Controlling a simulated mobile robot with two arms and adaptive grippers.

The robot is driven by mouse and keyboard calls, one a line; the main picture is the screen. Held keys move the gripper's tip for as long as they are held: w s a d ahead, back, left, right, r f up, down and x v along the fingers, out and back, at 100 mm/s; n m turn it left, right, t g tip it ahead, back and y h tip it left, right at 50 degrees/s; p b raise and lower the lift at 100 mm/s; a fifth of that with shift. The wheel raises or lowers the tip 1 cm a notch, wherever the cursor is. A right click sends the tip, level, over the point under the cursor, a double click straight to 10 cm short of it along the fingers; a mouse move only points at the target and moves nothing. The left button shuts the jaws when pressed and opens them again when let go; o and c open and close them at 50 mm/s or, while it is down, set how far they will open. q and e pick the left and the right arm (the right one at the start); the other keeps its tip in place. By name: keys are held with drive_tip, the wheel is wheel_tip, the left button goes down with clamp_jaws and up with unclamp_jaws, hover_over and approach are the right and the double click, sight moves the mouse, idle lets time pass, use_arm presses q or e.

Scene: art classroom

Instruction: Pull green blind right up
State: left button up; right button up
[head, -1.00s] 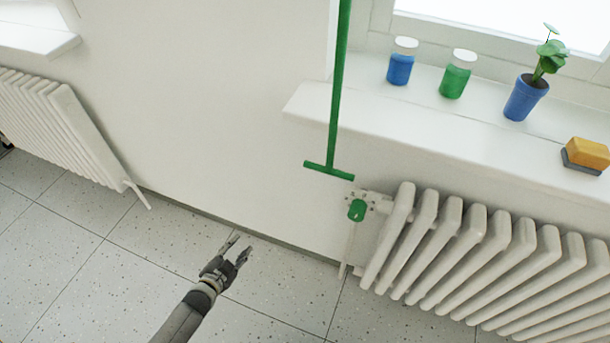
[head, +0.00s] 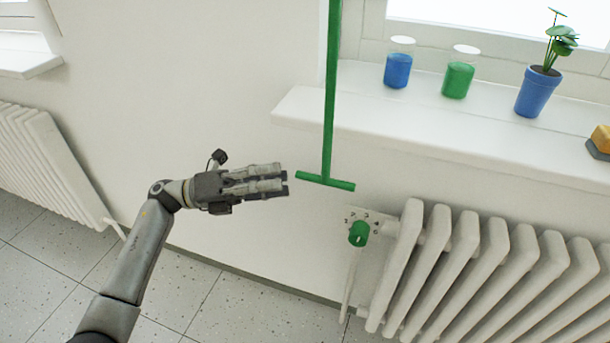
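A green pull rod (head: 330,95) hangs in front of the wall at the left end of the window sill. It ends in a green crossbar handle (head: 325,182). The blind itself is out of view above. My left gripper (head: 285,183) is just left of the handle, its fingers pointing right towards the bar's left end. It looks open, its two fingers seen nearly edge-on with a narrow gap showing. It holds nothing, and I cannot tell its depth from the bar. My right gripper is not in view.
A white radiator (head: 470,270) with a green valve knob (head: 358,233) is below the handle to the right. The sill (head: 420,125) above holds a blue jar (head: 398,70), a green jar (head: 458,80), a potted plant (head: 537,92) and a sponge (head: 601,139). Another radiator (head: 50,165) is at left.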

sight(305, 173)
use_arm(q)
drive_tip(key=x, duration=0.6)
drive_tip(key=shift+d+r, duration=0.15)
drive_tip(key=shift+d, duration=0.15)
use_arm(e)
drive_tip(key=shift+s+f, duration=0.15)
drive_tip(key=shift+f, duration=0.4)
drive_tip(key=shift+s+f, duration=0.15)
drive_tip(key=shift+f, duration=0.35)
use_arm(q)
clamp_jaws()
